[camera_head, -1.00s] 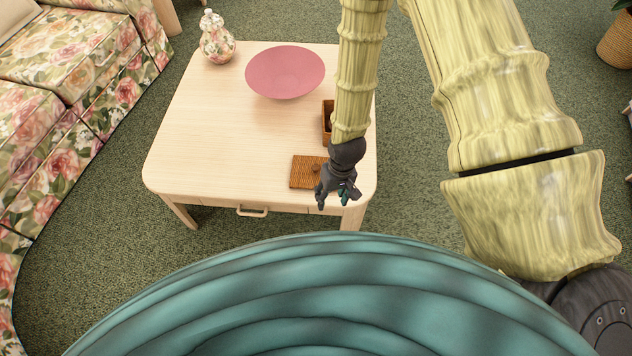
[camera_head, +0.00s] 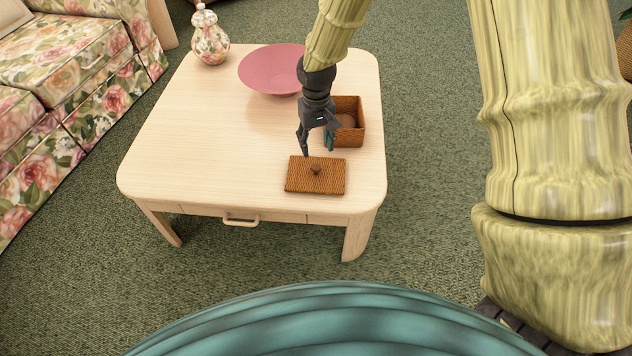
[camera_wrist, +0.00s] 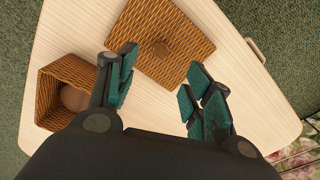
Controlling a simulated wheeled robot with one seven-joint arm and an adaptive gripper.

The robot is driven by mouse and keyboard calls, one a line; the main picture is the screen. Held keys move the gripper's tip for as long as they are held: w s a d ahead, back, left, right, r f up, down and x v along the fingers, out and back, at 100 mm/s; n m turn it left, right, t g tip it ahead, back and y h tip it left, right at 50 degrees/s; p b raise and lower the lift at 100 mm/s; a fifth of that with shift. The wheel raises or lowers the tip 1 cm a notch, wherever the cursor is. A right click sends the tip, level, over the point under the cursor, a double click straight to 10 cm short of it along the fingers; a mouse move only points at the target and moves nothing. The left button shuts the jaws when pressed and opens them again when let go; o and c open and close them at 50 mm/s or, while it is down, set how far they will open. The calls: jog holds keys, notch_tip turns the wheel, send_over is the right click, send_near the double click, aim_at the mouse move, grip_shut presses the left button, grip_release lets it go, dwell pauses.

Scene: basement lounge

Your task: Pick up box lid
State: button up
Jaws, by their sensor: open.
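The box lid (camera_head: 302,182) is a flat brown wicker rectangle with a round knob (camera_head: 316,169). It lies on the table near its front right edge. In the wrist view the lid (camera_wrist: 181,70) lies beyond my fingertips, with its knob (camera_wrist: 161,50) up. My gripper (camera_head: 318,152) is open and empty, above the table just behind the lid. In the wrist view my gripper (camera_wrist: 160,75) has its teal finger pads spread apart. The open wicker box (camera_head: 351,105) stands behind the lid, partly hidden by my gripper; it also shows in the wrist view (camera_wrist: 48,90).
The pale wooden table (camera_head: 200,140) has a pink bowl (camera_head: 268,70) and a floral jar (camera_head: 209,42) toward the back. A floral sofa (camera_head: 60,70) stands at the left.

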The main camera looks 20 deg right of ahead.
aim_at(316, 166)
jog(key=shift+w+f+b, duration=0.1)
jog(key=shift+f+b, duration=0.65)
jog(key=shift+f, duration=2.05)
jog(key=shift+s+a+f+b, duration=0.15)
jog(key=shift+f+b, duration=0.9)
jog(key=shift+f, duration=1.55)
grip_shut()
